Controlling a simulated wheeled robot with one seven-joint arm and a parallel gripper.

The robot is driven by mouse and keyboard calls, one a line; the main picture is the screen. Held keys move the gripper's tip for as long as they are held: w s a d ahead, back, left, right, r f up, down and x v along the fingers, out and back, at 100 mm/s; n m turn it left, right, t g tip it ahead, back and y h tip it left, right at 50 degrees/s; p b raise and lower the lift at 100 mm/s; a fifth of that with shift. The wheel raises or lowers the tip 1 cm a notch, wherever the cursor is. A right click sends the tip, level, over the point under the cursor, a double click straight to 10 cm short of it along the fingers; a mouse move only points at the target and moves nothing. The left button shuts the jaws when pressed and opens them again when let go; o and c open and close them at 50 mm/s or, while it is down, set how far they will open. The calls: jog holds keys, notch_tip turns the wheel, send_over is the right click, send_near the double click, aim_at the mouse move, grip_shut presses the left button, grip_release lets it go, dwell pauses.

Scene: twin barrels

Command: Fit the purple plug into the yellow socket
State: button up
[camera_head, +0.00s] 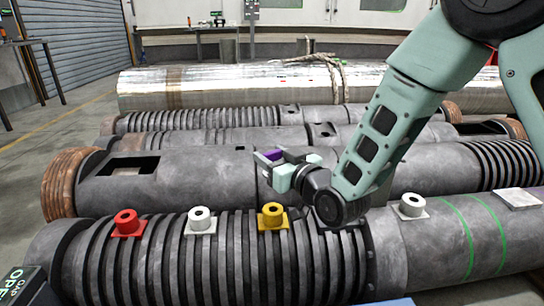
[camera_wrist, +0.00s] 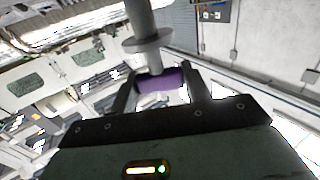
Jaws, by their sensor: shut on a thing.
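The purple plug (camera_head: 270,155) is held in my gripper (camera_head: 279,165), above and behind the front barrel. In the wrist view its purple body (camera_wrist: 158,82) lies crosswise between my two fingers (camera_wrist: 162,92), and a grey shaft with a round collar (camera_wrist: 147,42) extends away from it. The yellow socket (camera_head: 272,217) sits on top of the ribbed front barrel, with a dark round hole in its raised ring. The plug is apart from the socket, which is lower in the head view. The wrist view does not show the socket.
A red socket (camera_head: 126,223) and a white socket (camera_head: 201,220) stand left of the yellow one. Another white socket (camera_head: 411,207) is to the right, beyond my forearm. More barrels (camera_head: 190,172) lie behind. A pale plate (camera_head: 517,199) rests at far right.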

jog(key=shift+s+d, duration=0.1)
jog(key=shift+s, duration=0.05)
jog(key=shift+f+b, duration=2.55)
jog(key=shift+f, duration=0.35)
jog(key=shift+f+b, duration=1.9)
jog(key=o, duration=1.1)
